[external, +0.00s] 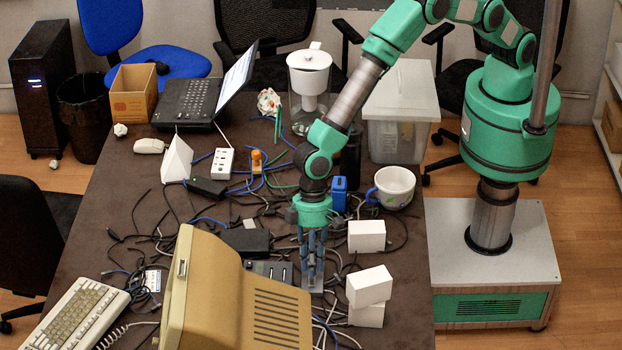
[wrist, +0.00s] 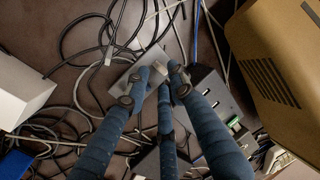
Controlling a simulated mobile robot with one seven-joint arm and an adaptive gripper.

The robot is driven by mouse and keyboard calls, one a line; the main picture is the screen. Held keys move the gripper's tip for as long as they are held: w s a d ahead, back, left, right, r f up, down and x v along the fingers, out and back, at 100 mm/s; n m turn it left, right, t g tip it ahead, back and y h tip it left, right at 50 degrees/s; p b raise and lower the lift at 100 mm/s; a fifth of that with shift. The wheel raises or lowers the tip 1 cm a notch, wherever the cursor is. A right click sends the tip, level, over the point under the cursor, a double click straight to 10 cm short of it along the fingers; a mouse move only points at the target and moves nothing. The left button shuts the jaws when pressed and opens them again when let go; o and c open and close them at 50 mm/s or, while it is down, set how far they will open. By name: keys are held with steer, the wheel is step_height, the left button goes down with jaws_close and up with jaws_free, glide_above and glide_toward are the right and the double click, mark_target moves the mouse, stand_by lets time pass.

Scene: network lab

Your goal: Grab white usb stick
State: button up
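My gripper (external: 314,278) has three blue fingers and points down at the cluttered table, just right of the beige monitor. In the wrist view, the fingertips (wrist: 157,88) come near each other over a flat grey piece (wrist: 124,80). A small pale stick-like thing (wrist: 156,58), possibly the white USB stick, shows between and just beyond the fingertips. The fingers partly hide it, and I cannot tell whether they touch it. In the external view, I cannot make out the stick by the fingers.
The beige monitor (external: 245,290) stands close on the left. White boxes (external: 369,287) stand close on the right, with another (external: 366,236) behind. A dark device (external: 268,269) and many loose cables surround the fingers. A blue object (external: 339,195) and a white mug (external: 395,188) stand behind.

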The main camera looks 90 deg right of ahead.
mark_target(312, 282)
steer(key=shift+x, duration=1.8)
steer(key=c, duration=0.4)
